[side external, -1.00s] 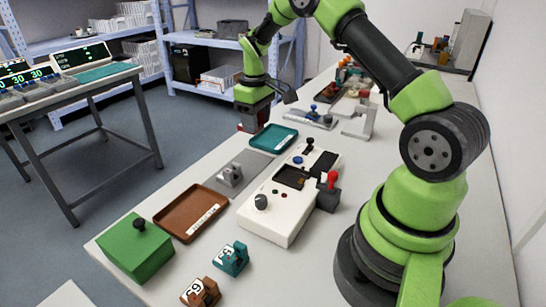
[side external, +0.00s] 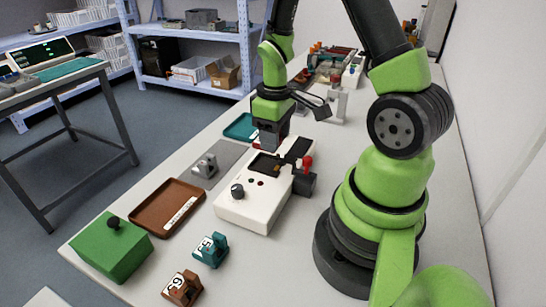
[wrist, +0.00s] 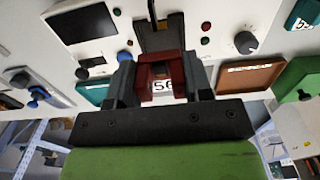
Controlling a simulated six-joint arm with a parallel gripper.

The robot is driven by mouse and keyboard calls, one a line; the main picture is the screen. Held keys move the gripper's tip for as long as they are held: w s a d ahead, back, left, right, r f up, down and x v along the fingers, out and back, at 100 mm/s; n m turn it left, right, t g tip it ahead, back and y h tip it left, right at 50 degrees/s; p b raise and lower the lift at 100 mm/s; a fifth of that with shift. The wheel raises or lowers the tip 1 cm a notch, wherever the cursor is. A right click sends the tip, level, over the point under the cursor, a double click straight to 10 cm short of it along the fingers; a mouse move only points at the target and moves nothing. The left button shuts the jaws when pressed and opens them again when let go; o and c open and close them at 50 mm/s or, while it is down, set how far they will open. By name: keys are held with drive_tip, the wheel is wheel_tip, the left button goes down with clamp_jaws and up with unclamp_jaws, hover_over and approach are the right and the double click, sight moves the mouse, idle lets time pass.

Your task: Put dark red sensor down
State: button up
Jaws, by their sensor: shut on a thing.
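The dark red sensor (wrist: 160,68) sits between the two fingers of my gripper (wrist: 160,80) in the wrist view, with a white number label on it. My gripper (side external: 268,142) is shut on it. In the side view they are over the far end of the white printer (side external: 243,212), and the gripper mostly hides the sensor. In the wrist view the sensor is close to a dark slot (wrist: 162,40) in the printer's top. I cannot tell whether it touches the printer.
A teal tray (side external: 238,130) lies behind the printer. A grey plate with a metal fixture (side external: 206,166), a brown tray (side external: 168,205) and a green box (side external: 112,250) lie to its left. A teal sensor (side external: 211,250) and a brown sensor (side external: 183,288) stand in front. A red-knobbed lever (side external: 307,162) rises at its right.

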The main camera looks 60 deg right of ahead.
sight(274, 168)
drive_tip(key=shift+f, duration=2.65)
drive_tip(key=shift+f, duration=0.1)
drive_tip(key=o, duration=1)
wheel_tip(274, 168, up, 12)
drive_tip(key=shift+f, duration=0.1)
drive_tip(key=shift+s+a+r+m+t+y, duration=0.5)
drive_tip(key=shift+s+a+r+t, duration=0.75)
drive_tip(key=shift+a+r, duration=1.1)
drive_tip(key=shift+s+a+r+m+t+y, duration=0.15)
drive_tip(key=shift+s+a+r+m+t, duration=0.95)
drive_tip(key=shift+a+r, duration=1.3)
drive_tip(key=shift+s+a+r+m+t+y, duration=0.4)
drive_tip(key=shift+s+a+r+t, duration=1.05)
drive_tip(key=shift+a+r, duration=0.9)
